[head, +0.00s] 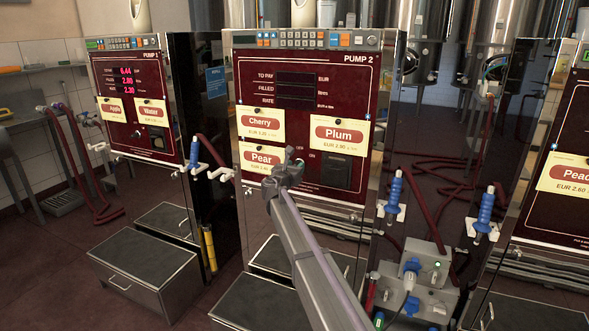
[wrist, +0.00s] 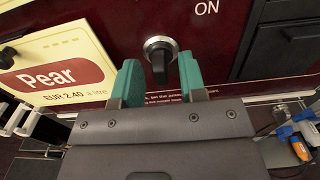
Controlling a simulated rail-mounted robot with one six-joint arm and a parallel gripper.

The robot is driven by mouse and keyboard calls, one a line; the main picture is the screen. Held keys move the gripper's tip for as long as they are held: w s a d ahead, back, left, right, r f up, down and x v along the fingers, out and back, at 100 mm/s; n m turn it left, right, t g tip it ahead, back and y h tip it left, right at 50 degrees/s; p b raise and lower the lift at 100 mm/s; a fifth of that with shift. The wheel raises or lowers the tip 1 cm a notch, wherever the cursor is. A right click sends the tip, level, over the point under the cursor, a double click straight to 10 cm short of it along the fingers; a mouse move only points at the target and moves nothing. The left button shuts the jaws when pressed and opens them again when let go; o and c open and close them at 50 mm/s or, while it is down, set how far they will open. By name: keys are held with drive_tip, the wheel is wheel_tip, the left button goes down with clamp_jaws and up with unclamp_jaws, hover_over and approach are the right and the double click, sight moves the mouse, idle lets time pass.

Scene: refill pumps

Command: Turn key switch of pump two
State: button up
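Pump two (head: 345,84) stands in the middle of the head view, with a dark red front and unlit displays. Its key switch (wrist: 158,48) shows in the wrist view as a silver ring with a black grip pointing down. "ON" is printed up and to its right. My gripper (wrist: 158,74) is open, with one teal fingertip on each side of the black grip and visible gaps to both. Whether the fingertips reach as deep as the grip is hard to tell. In the head view my gripper (head: 286,170) hides the switch.
Pear (head: 259,160), Cherry (head: 261,123) and Plum (head: 339,132) cards are fixed around the switch area. A dark slot panel (wrist: 285,50) lies to the right. Pump one (head: 129,84) has lit red digits. Blue-handled nozzles (head: 394,192) and a grey socket box (head: 425,265) stand right of pump two.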

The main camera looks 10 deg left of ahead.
drive_tip(key=shift+c, duration=0.3)
clamp_jaws()
drive_tip(key=shift+m, duration=0.5)
drive_tip(key=m, duration=1.1)
drive_tip(key=shift+s+d+f, duration=0.1)
drive_tip(key=shift+d, duration=0.05)
idle(0.3)
drive_tip(key=shift+o, duration=0.3)
unclamp_jaws()
